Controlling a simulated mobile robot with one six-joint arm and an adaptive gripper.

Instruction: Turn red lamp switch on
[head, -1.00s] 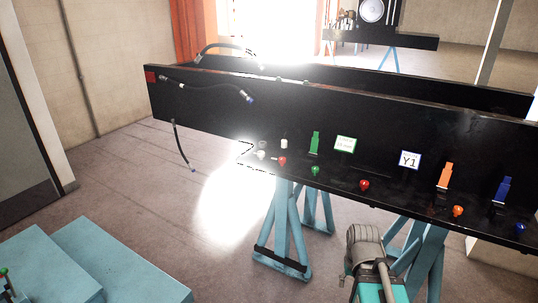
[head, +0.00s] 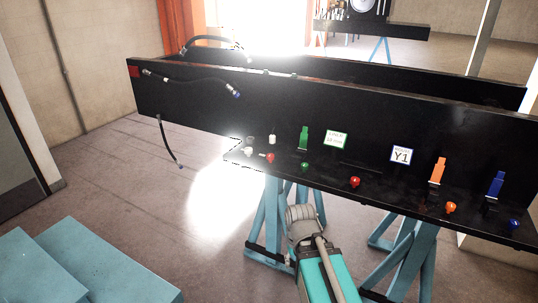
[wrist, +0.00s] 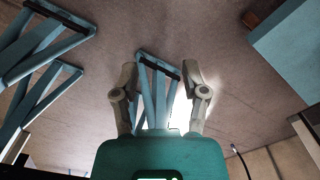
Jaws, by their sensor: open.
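A red lamp-like knob (head: 355,181) stands on the front ledge of the black bench in the head view. A second red one (head: 269,158) stands further left, beside small white pieces. I cannot tell which is the red lamp switch, or whether either is lit. My gripper (wrist: 159,75) is open and empty in the wrist view, its two fingers spread above the floor and a blue trestle (wrist: 153,98). No red lamp shows in the wrist view.
The black bench (head: 200,105) rests on blue trestles (head: 272,220). Its ledge carries green (head: 303,138), orange (head: 438,170) and blue (head: 495,184) upright pieces and several small knobs. Hoses (head: 190,84) hang at its left. Blue blocks (head: 100,270) stand at lower left; floor between is clear.

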